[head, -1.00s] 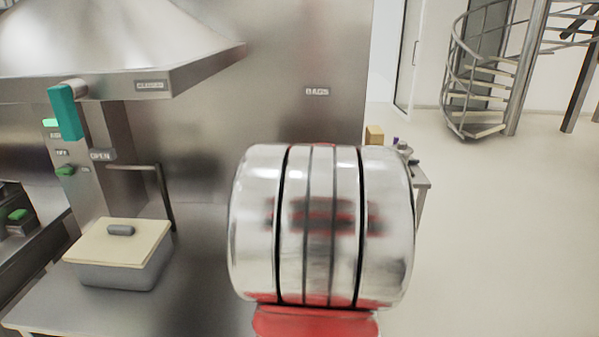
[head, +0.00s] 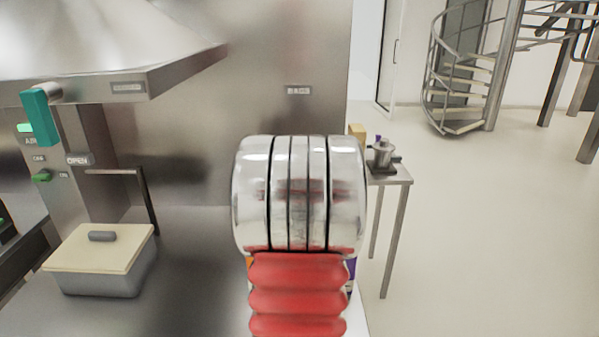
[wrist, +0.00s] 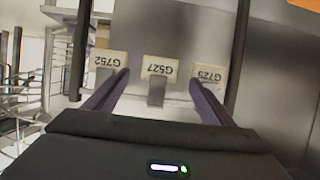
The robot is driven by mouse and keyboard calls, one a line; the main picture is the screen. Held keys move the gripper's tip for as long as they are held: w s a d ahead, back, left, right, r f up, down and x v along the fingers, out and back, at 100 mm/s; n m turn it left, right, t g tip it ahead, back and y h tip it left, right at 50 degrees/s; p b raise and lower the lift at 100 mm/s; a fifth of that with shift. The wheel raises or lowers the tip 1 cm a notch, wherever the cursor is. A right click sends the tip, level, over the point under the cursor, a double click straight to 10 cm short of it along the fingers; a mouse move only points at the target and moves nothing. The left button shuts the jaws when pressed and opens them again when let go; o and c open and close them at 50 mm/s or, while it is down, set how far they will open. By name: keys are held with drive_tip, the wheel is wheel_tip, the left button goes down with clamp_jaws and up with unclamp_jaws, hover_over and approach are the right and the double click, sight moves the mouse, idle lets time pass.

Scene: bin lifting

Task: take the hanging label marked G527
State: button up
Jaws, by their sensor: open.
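The label marked G527 (wrist: 160,68) is a pale card with dark print, upside down in the wrist view, in the middle of a row of three. A grey piece (wrist: 155,92) shows at its edge. The label G752 (wrist: 105,62) is to its left and the label G725 (wrist: 207,73) to its right. My gripper (wrist: 157,84) is open, its two dark fingers apart and pointing toward the row. G527 appears between the fingertips; I cannot tell how far off it is. In the head view my arm hides the gripper and the labels.
A grey bin with a cream lid (head: 100,262) stands on the steel counter at left, under a metal hood (head: 115,55). A small table (head: 392,178) with a metal pot (head: 382,155) stands behind my arm. The floor at right is clear.

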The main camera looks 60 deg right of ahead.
drive_tip(key=shift+x, duration=1.35)
drive_tip(key=shift+x, duration=2.6)
drive_tip(key=shift+s, duration=0.1)
drive_tip(key=shift+c, duration=0.6)
drive_tip(key=c, duration=0.9)
